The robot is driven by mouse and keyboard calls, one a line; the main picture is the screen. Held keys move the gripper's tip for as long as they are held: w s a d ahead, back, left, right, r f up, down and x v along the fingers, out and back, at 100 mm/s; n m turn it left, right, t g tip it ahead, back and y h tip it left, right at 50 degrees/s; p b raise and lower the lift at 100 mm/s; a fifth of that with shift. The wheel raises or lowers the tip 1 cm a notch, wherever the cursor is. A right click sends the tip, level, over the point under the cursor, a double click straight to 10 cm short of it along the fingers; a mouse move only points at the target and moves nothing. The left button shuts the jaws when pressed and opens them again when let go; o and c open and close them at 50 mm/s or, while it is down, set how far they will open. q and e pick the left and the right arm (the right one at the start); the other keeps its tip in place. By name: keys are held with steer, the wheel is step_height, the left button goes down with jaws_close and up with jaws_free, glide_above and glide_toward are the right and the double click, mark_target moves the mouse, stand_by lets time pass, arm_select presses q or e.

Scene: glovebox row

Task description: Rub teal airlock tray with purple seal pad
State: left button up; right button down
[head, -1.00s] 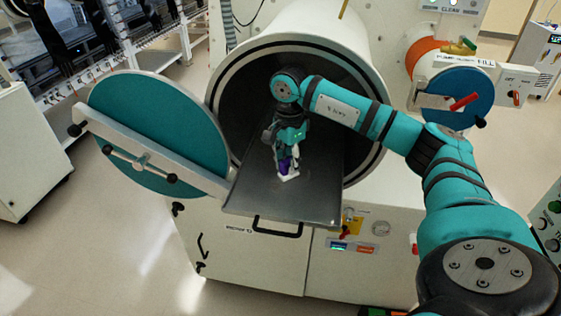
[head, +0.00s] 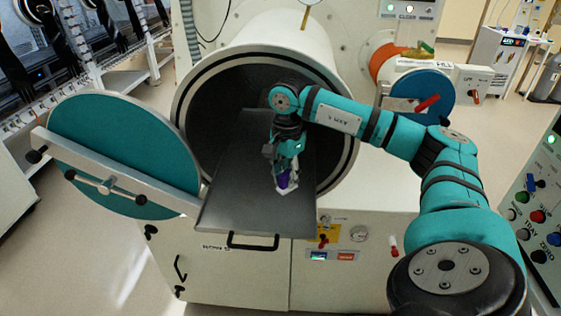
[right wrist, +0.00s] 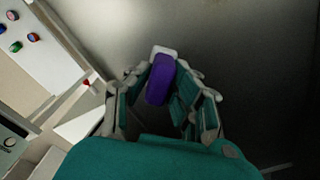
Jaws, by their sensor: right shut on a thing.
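The airlock tray (head: 235,208) is a flat dark grey plate that sticks out of the round airlock mouth. The round airlock door (head: 118,155), teal with a pale bar across it, stands open at its left. My right gripper (head: 286,178) is over the right part of the tray, pointing down, shut on the purple seal pad (head: 284,179). In the right wrist view the purple pad (right wrist: 160,80) sits between the fingers, with a white part at its far end against the grey surface. I cannot tell whether the pad touches the tray. My left gripper is not in view.
The airlock's thick rim (head: 340,185) surrounds the tray and my right forearm passes in front of its right side. A black handle (head: 253,241) is below the tray's front edge. A smaller blue port (head: 424,95) with a red handle is to the right. The tray's left part is bare.

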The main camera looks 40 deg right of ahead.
steer(key=shift+r+p, duration=2.35)
steer(key=shift+r, duration=0.8)
steer(key=shift+r, duration=0.1)
steer(key=shift+r+p, duration=1.25)
steer(key=shift+r, duration=0.2)
steer(key=shift+f, duration=0.1)
steer(key=shift+s, duration=0.1)
